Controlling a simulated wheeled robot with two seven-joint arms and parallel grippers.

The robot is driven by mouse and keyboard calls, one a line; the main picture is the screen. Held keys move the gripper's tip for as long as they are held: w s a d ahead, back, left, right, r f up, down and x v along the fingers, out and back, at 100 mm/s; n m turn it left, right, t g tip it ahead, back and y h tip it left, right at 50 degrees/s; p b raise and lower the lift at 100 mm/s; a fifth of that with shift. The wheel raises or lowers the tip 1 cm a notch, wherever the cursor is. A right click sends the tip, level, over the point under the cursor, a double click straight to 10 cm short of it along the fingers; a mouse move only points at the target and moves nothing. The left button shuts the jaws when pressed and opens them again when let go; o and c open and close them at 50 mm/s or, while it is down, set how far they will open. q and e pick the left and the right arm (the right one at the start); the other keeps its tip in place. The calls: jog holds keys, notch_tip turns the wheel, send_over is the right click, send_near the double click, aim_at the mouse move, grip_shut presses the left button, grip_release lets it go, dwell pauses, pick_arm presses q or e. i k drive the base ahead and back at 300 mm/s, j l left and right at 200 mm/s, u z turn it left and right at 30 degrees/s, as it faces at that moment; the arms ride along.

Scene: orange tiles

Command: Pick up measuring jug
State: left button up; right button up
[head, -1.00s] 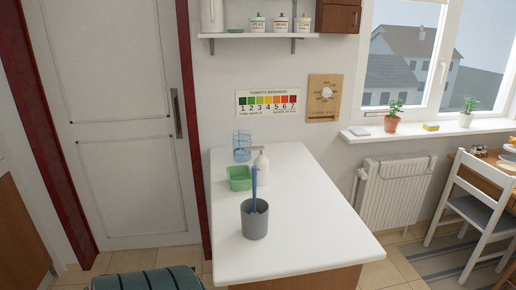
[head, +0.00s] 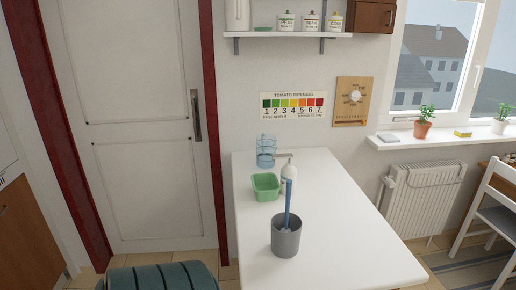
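No object is clearly marked as a measuring jug. A pale tall vessel (head: 237,15), cut off by the top edge, stands at the left end of the wall shelf and may be a jug. A see-through bluish ringed container (head: 266,151) stands at the back of the white counter; I cannot tell whether it is a jug. Neither of my grippers shows in the head view.
A dark green padded seat (head: 165,279) is at bottom left. The counter's right side is clear.

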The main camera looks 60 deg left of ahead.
aim_at(266, 144)
jog(key=k+j, duration=0.1)
jog(key=j, duration=0.9)
jog(key=k+j, duration=0.1)
jog(key=j, duration=1.95)
jog(key=k+j, duration=0.15)
jog(key=j, duration=0.85)
jog(key=k+j, duration=0.1)
jog(key=j, duration=0.95)
